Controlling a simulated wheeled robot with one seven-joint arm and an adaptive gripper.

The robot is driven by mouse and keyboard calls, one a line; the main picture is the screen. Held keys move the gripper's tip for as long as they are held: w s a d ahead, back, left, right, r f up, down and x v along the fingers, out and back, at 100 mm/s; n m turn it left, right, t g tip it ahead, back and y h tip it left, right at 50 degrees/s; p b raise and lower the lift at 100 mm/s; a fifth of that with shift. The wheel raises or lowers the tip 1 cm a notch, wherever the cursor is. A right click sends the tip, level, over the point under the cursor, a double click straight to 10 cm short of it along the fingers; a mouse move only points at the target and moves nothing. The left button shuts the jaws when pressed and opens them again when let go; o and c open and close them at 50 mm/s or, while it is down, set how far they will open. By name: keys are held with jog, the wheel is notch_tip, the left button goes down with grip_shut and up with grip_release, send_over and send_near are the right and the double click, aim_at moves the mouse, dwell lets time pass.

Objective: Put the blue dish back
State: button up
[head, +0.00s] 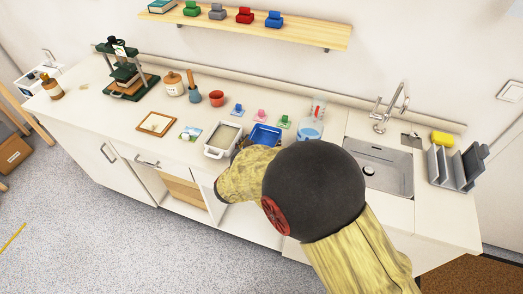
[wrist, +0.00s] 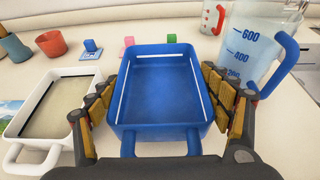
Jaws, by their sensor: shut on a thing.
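The blue dish (wrist: 163,85) is a rectangular tray with a handle at its near side, and it looks empty. My gripper (wrist: 160,90) has one finger on its left wall and one on its right wall, shut on it. In the head view the blue dish (head: 265,134) is at the worktop between a white dish and the measuring jug, partly hidden behind my arm. I cannot tell whether it rests on the worktop or is just lifted. My fingers are hidden by my arm in the head view.
A white dish (head: 222,140) stands close on the left, and a clear measuring jug (head: 311,122) on the right. Small blue, pink and green stamp-like blocks stand behind. A sink (head: 375,168) and grey rack (head: 458,165) are at the right. A wall shelf (head: 245,27) holds coloured items.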

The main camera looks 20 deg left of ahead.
jog(key=shift+f+b, duration=0.7)
jog(key=shift+f, duration=0.9)
jog(key=shift+f, duration=0.2)
jog(key=o, duration=1.8)
jog(key=shift+c, duration=0.2)
jog(key=shift+o, duration=0.3)
jog(key=shift+r, duration=0.1)
jog(key=shift+s+a+r, duration=0.1)
jog(key=shift+s+r, duration=0.05)
jog(key=shift+r, duration=0.05)
jog(key=p+v, duration=0.3)
jog(key=v, duration=0.8)
jog(key=shift+s+p, duration=0.3)
